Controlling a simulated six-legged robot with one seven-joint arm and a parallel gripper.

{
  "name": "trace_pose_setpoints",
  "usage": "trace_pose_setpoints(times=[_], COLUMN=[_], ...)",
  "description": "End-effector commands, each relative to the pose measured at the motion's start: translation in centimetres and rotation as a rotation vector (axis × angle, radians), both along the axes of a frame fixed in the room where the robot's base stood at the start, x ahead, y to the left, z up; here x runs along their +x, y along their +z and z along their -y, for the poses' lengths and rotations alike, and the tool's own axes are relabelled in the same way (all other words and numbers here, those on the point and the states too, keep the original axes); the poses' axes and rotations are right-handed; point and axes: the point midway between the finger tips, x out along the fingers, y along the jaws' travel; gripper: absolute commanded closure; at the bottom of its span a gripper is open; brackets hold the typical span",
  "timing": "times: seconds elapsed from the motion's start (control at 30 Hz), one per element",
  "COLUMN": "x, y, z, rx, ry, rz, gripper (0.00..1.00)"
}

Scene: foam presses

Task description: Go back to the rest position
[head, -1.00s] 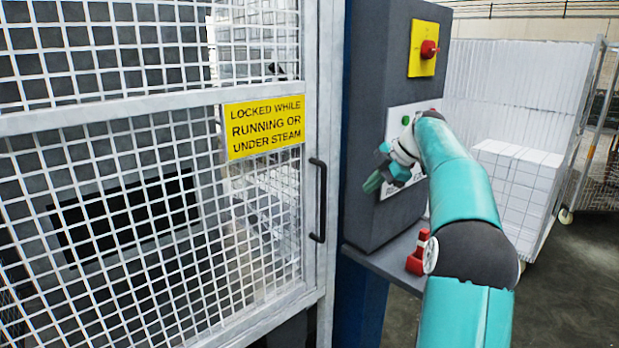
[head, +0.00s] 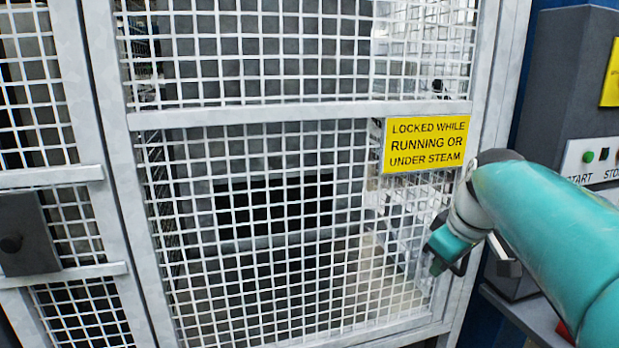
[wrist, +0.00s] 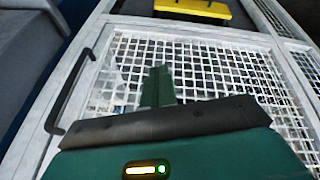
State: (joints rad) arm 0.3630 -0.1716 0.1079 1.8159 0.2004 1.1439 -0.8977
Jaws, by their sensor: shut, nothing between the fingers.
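My gripper (head: 437,264) is at the right of the head view, in front of the lower right part of a white mesh door (head: 300,112). In the wrist view my gripper's green fingers (wrist: 158,85) are together, with nothing between them. Behind them is the door's mesh. A black door handle (wrist: 72,92) stands to the left of the fingers in that view, apart from them. In the head view my gripper and arm cover most of the handle's area.
A yellow "locked while running or under steam" sign (head: 425,145) is on the door, just above my gripper. A grey control box (head: 570,85) with a green start button (head: 588,156) stands at the right, partly behind my arm. A dark latch box (head: 25,235) is at the left.

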Motion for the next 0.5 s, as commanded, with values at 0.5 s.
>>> trace_pose_setpoints(times=[0.5], x=[-16.1], y=[-9.3], z=[-7.1], rx=[0.151], ry=[-0.494], rz=[0.073], gripper=[1.0])
